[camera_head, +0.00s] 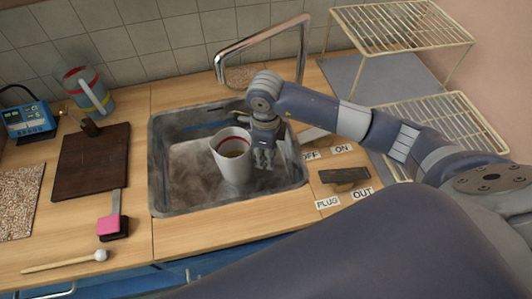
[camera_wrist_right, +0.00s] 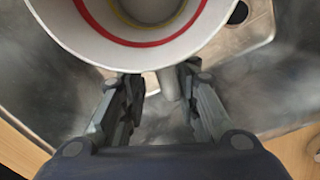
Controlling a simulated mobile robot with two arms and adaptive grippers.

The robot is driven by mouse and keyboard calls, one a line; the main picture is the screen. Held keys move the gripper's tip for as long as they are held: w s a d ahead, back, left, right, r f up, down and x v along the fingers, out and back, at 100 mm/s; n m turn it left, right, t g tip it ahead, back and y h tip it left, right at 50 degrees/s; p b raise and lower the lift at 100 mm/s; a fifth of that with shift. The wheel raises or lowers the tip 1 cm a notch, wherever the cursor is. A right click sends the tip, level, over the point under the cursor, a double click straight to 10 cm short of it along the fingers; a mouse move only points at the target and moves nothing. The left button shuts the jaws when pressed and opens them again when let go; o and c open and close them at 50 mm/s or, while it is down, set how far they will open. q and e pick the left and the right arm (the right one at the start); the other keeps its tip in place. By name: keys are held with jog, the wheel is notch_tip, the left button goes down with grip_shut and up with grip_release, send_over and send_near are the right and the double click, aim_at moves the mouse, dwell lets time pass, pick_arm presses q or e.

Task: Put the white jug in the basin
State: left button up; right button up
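The white jug (camera_head: 231,163), with a red band inside its rim, stands roughly upright inside the metal basin (camera_head: 180,207). My right gripper (camera_head: 264,160) points down into the basin just right of the jug. In the right wrist view the jug (camera_wrist_right: 90,45) fills the top, with red and yellow rings inside. My right gripper (camera_wrist_right: 160,76) has its fingers apart there, one on each side of the jug's handle (camera_wrist_right: 168,86), with gaps visible beside it. My left gripper is not in view.
A faucet (camera_head: 262,38) arches behind the basin. Wire racks (camera_head: 402,25) and labels (camera_head: 328,203) are right. Wooden counter (camera_head: 200,237) in front of the basin is clear.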

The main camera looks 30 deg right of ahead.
notch_tip(320, 180, up, 8)
jog(key=shift+b, duration=0.45)
jog(key=shift+f, duration=0.1)
dwell(0.4)
